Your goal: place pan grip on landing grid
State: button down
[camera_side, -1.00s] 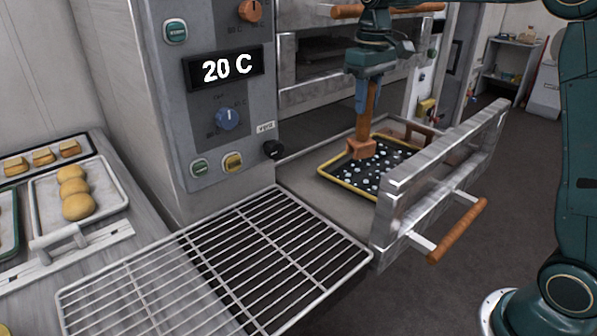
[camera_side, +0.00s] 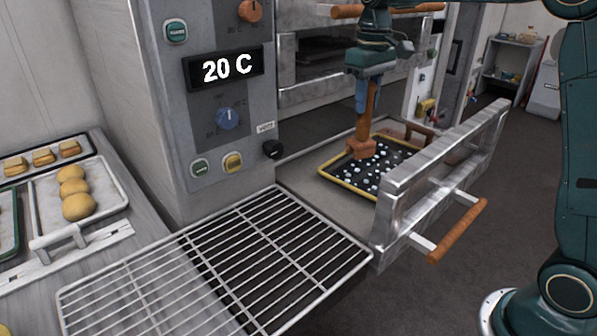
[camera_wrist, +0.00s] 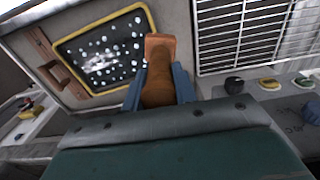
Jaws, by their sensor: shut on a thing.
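The pan grip, a brown tool with a blocky foot (camera_side: 361,148), hangs upright from my gripper (camera_side: 364,88). My gripper is shut on it; in the wrist view the blue fingers (camera_wrist: 159,88) hold the brown grip (camera_wrist: 158,60) between them. Its foot is over the left side of the yellow-rimmed tray (camera_side: 347,181) in the open drawer; I cannot tell whether it touches. The landing grid, a wire rack (camera_side: 225,262), lies empty in the front middle, and shows at the upper right of the wrist view (camera_wrist: 250,35).
The oven's control panel (camera_side: 226,120) reads 20 C and stands left of the drawer. The drawer's metal front (camera_side: 440,165) with a wooden handle (camera_side: 458,232) stands on the right. Trays of baked pieces (camera_side: 122,196) lie at far left.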

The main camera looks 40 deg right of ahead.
jog(key=a+r+n, duration=0.1)
jog(key=a+r, duration=0.2)
jog(key=a, duration=1.1)
jog(key=a+r+n, duration=0.2)
jog(key=a+r, duration=0.1)
jog(key=a, duration=1.2)
jog(key=shift+s+r+n, duration=0.3)
jog(key=shift+r, duration=0.05)
jog(key=shift+f, duration=0.1)
notch_tip(320, 180, down, 20)
